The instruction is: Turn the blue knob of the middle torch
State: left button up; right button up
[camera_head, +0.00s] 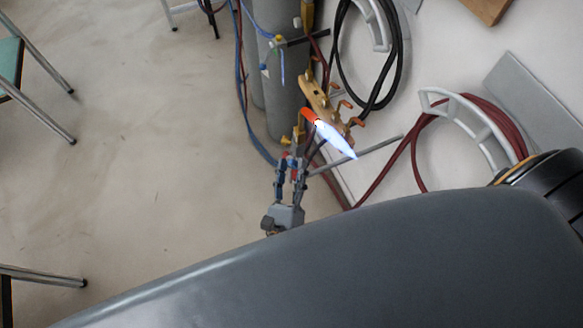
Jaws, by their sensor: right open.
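My right gripper (291,162) is in the middle of the head view, with its fingers pointing up the picture. It is open, and small red and blue parts show at its fingers. I cannot tell whether these are torch knobs between the fingers or behind them. The torch body is mostly hidden, and I cannot tell which torch is the middle one. A small blue knob (264,67) shows higher up by the cylinders. My left gripper is out of view.
Grey gas cylinders (281,85) stand behind the gripper. A brass-coloured bracket with hooks (325,98) is close to the flame. Dark red hose (500,118) hangs on a white rack (462,108). My dark grey arm fills the lower right. Open floor (130,150) lies left.

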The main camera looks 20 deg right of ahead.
jog(key=v, duration=1.2)
